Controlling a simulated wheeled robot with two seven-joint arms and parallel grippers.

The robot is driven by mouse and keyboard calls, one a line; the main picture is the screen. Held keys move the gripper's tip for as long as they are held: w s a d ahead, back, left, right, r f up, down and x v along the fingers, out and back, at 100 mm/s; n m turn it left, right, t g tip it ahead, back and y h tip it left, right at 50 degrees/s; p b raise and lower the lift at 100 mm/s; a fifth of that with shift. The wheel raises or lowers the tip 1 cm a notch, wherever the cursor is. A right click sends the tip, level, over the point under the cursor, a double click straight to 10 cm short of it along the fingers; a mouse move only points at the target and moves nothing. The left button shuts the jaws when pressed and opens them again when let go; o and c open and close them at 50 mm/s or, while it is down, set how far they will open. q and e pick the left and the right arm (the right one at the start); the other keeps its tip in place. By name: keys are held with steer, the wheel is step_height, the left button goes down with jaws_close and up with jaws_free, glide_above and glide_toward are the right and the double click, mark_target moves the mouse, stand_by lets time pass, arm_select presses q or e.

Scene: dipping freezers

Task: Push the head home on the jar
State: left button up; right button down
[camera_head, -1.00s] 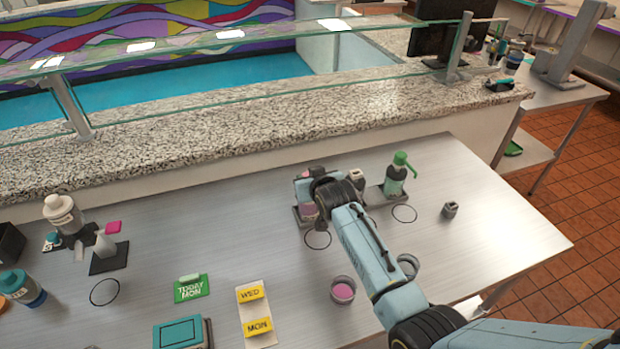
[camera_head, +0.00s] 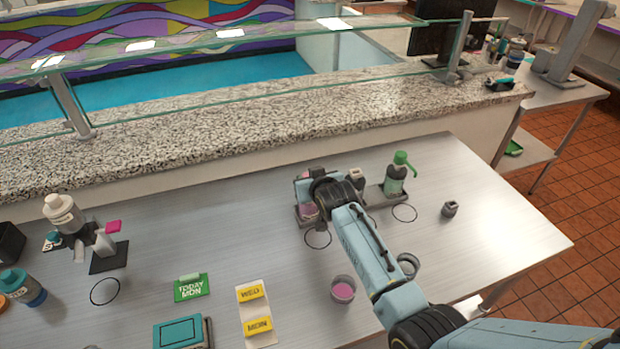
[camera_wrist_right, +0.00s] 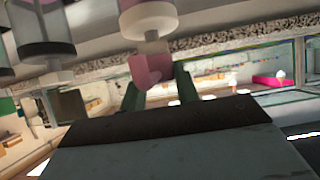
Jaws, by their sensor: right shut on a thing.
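The jar (camera_head: 305,209) with pink contents stands on a dark stand on the steel table, partly hidden behind my right gripper (camera_head: 326,186). In the right wrist view, my right gripper (camera_wrist_right: 160,88) is shut on a pink head (camera_wrist_right: 147,72), which sits between its two fingers. I cannot tell from these views whether the head is fully seated on the jar. My left gripper is not in view.
A green-topped pump bottle (camera_head: 396,177) stands close to the right of the gripper. An open cup of pink (camera_head: 343,289) is nearer, beside my arm. A small grey item (camera_head: 450,209) lies right. A granite counter (camera_head: 230,123) with a glass guard runs behind.

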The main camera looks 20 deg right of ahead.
steer(key=shift+r, duration=0.1)
stand_by(0.5)
steer(key=c, duration=1)
jaws_free()
steer(key=shift+r, duration=0.1)
steer(key=shift+o, duration=0.2)
steer(key=shift+p, duration=0.3)
steer(key=shift+p+v, duration=0.95)
steer(key=shift+v, duration=2.05)
steer(key=shift+s, duration=0.1)
